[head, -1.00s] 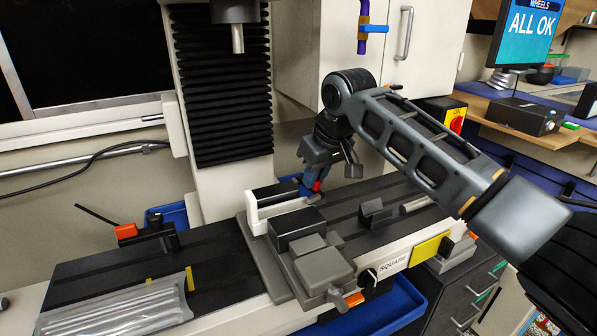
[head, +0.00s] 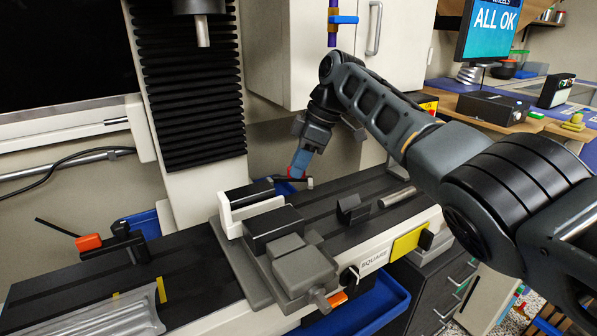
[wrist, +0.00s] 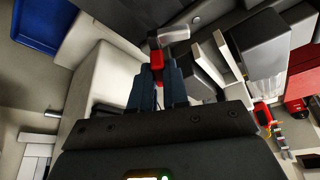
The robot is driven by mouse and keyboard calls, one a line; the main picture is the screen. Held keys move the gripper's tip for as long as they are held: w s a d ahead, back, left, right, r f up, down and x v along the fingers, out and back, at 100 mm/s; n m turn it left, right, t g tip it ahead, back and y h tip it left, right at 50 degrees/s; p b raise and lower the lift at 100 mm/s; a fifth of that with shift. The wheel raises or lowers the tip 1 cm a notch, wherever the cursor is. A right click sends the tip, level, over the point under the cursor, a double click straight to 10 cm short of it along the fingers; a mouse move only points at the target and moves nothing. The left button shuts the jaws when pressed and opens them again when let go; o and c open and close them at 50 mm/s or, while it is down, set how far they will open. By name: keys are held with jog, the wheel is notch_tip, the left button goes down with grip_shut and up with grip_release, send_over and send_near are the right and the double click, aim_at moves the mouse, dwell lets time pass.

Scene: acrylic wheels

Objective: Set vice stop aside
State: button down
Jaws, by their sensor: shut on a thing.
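My gripper (head: 301,166) is behind and to the right of the vice, pointing down. Its blue fingers (wrist: 158,88) are shut on a small red part with a grey rod end, which looks like the vice stop (wrist: 156,57). In the head view only a bit of red and a dark bar show at the fingertips, so its full shape is hidden. The vice (head: 290,262) has a white jaw (head: 229,215) and a dark block (head: 270,226). I cannot tell whether the held part is clear of the machine table (head: 345,182).
A small dark V-shaped block (head: 352,209) and a metal bar (head: 397,197) lie on the table right of the vice. An orange-topped fixture (head: 89,242) and clear-wrapped tubes (head: 125,318) are at left. A blue tray (head: 372,318) is below the front edge.

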jog(key=shift+w+f+n+g+b, duration=0.3)
jog(key=shift+n+b, duration=0.35)
jog(key=shift+n, duration=0.25)
jog(key=c, duration=1.1)
grip_release()
jog(key=shift+r, duration=0.1)
jog(key=shift+w, duration=0.1)
jog(key=shift+r, duration=0.15)
jog(key=d, duration=0.4)
jog(key=w+d+b, duration=0.1)
jog(key=d, duration=0.3)
jog(key=w+d, duration=0.1)
jog(key=d, duration=0.3)
jog(key=shift+d+r+b, duration=0.1)
jog(key=shift+r+b, duration=0.2)
jog(key=shift+r, duration=0.1)
